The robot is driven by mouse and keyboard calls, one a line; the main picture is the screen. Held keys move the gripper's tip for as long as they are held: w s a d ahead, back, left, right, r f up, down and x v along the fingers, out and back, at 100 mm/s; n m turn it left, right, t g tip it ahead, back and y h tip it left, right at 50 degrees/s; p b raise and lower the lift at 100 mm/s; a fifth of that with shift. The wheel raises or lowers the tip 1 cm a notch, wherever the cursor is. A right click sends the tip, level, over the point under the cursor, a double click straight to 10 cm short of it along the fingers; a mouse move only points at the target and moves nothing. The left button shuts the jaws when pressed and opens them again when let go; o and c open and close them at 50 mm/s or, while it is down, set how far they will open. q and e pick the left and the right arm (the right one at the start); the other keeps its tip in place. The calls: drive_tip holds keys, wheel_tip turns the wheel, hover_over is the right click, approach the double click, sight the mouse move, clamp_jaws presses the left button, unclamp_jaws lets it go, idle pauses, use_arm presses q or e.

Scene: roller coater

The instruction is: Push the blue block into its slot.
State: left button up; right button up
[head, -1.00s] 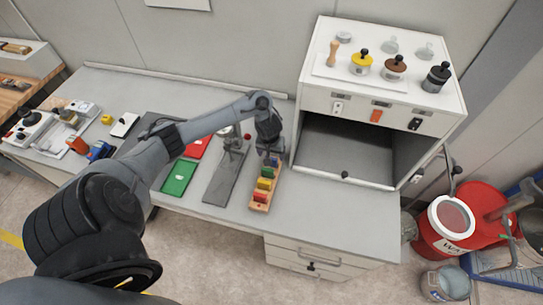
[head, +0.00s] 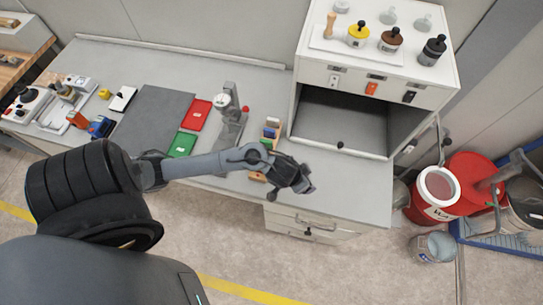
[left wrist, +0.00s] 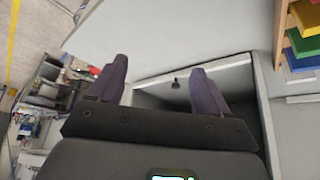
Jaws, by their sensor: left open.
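The wooden rack (head: 257,177) stands on the table, its middle hidden behind my left arm in the head view. In the left wrist view its wooden side (left wrist: 282,25) shows at the top right edge, with a yellow block (left wrist: 305,14), a green block (left wrist: 303,43) and the blue block (left wrist: 300,61), all cut off by the frame. How deep the blue block sits cannot be told. My left gripper (head: 303,187) is to the right of the rack, near the table's front edge. Its two dark fingers are apart and empty in the left wrist view (left wrist: 158,85). My right gripper is not in view.
An open-fronted cabinet (head: 345,125) stands at the back right with jars on top. A grey stand (head: 230,128), red tray (head: 196,114) and green tray (head: 183,144) lie left of the rack. The table's right front (head: 355,190) is clear. Red buckets stand on the floor at right.

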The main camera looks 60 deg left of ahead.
use_arm(q)
drive_tip(key=s+d+r+m+g, duration=0.1)
drive_tip(key=s+r, duration=0.2)
drive_tip(key=s, duration=0.4)
drive_tip(key=s+d+r+g, duration=0.1)
drive_tip(key=s+r, duration=0.3)
drive_tip(key=s, duration=0.2)
drive_tip(key=shift+s+d+m, duration=0.3)
drive_tip(key=shift+s+m, duration=0.1)
wheel_tip(320, 180, up, 6)
drive_tip(key=p, duration=0.5)
drive_tip(key=shift+f, duration=0.2)
